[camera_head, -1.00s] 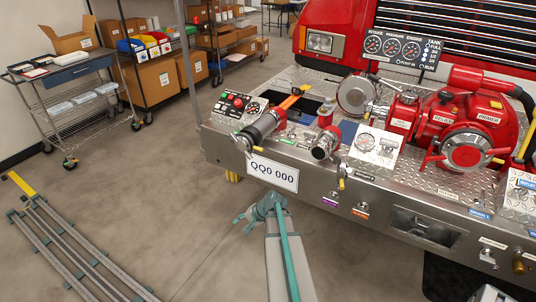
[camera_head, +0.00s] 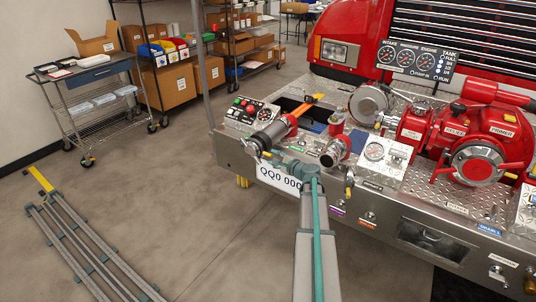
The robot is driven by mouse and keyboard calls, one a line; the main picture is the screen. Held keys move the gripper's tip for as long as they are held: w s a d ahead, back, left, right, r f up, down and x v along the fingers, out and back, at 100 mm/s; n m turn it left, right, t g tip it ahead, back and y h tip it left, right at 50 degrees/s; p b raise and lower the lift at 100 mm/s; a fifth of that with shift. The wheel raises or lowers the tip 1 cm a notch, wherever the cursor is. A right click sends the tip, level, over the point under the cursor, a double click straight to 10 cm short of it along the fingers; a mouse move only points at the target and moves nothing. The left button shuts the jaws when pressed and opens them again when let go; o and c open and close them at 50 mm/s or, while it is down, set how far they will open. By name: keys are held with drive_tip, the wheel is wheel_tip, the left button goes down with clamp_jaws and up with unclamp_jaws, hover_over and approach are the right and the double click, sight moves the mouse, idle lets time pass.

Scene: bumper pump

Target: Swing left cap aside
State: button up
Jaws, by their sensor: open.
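The fire truck's front bumper pump carries a left pipe (camera_head: 271,134) with a dark and silver barrel pointing toward me. The left cap (camera_head: 251,147) sits at the near end of this pipe, with a small yellow piece beside it. A shorter red outlet (camera_head: 336,150) with a metal end stands to its right. My gripper (camera_head: 278,161) is open, just to the right of and below the left cap, in front of the bumper plate. Its fingers are small and partly merge with the plate, so contact with the cap cannot be told.
The diamond-plate bumper deck (camera_head: 446,192) holds a control panel (camera_head: 251,112), gauges (camera_head: 417,58) and a large red pump (camera_head: 480,135). The licence plate (camera_head: 278,182) is partly behind my arm. A cart (camera_head: 98,78) and floor rails (camera_head: 85,240) are at left. Open floor lies between.

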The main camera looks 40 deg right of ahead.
sight(271, 156)
drive_tip(key=shift+p+x, duration=0.55)
drive_tip(key=shift+x, duration=2.2)
clamp_jaws()
